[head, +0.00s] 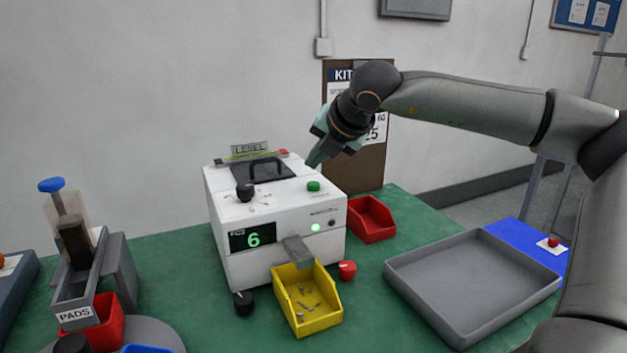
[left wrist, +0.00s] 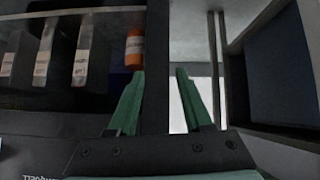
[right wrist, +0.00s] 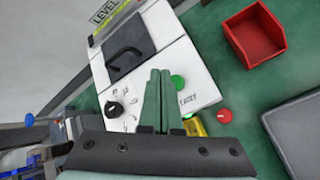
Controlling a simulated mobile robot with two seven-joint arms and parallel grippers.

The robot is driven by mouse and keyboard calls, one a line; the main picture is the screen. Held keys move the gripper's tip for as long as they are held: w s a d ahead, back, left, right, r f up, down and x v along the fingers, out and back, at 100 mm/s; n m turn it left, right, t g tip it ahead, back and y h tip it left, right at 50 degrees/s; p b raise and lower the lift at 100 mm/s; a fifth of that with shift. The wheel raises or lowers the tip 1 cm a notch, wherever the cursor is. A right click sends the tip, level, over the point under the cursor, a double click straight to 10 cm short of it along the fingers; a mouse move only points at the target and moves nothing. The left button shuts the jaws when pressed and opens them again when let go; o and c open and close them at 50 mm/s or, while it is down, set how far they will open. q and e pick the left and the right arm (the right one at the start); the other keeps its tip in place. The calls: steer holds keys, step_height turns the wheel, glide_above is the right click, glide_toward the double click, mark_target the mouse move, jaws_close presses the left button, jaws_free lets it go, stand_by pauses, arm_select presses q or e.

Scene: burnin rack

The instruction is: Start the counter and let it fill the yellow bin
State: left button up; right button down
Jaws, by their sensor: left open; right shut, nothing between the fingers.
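The white counter (head: 285,259) stands on the green table. Its display (head: 252,237) reads a green 6, and a small green lamp (head: 315,227) is lit on its front. A green button (head: 314,186) and a black knob (head: 244,191) sit on its top. The yellow bin (head: 321,317) stands under the grey chute (head: 298,251) and holds several small metal parts. My right gripper (head: 314,161) is shut and empty, just above and behind the green button; in the right wrist view its fingertips (right wrist: 159,75) appear beside the button (right wrist: 177,82). My left gripper (left wrist: 157,75) is open and empty, away from the counter.
A red bin (head: 372,220) stands right of the counter, and a red knob (head: 347,270) lies near the yellow bin. A large grey tray (head: 473,284) fills the right side. A pads dispenser (head: 85,270) stands at left. An orange bottle (left wrist: 135,47) shows in the left wrist view.

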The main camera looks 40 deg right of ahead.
mark_target(315, 191)
step_height(315, 191, up, 4)
steer(key=shift+f+p, duration=0.25)
steer(key=shift+p, duration=0.5)
stand_by(0.5)
